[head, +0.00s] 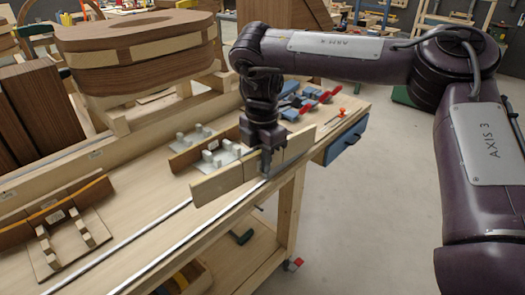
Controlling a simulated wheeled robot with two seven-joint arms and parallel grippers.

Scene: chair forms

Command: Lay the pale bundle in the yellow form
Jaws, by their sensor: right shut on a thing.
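The pale bundle (222,182) is a long, flat, light-wood piece standing on edge, held by my right gripper (268,165). The gripper is shut around its middle, and it hangs above the front part of the bench. A form (68,243) with pale pegs on a flat base lies at the left of the bench, with a brown strip (52,217) edged in orange-yellow behind it. This is the only form with a yellowish edge. A second pegged form (222,157) with a brown strip sits behind the bundle, partly hidden by it. My left gripper is out of view.
The wooden bench (140,215) has metal rails along its front. Blue clamps (290,98) with red handles lie at its far end, above a blue drawer (346,140). A large curved wooden block (140,55) stands behind. The floor at right is clear.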

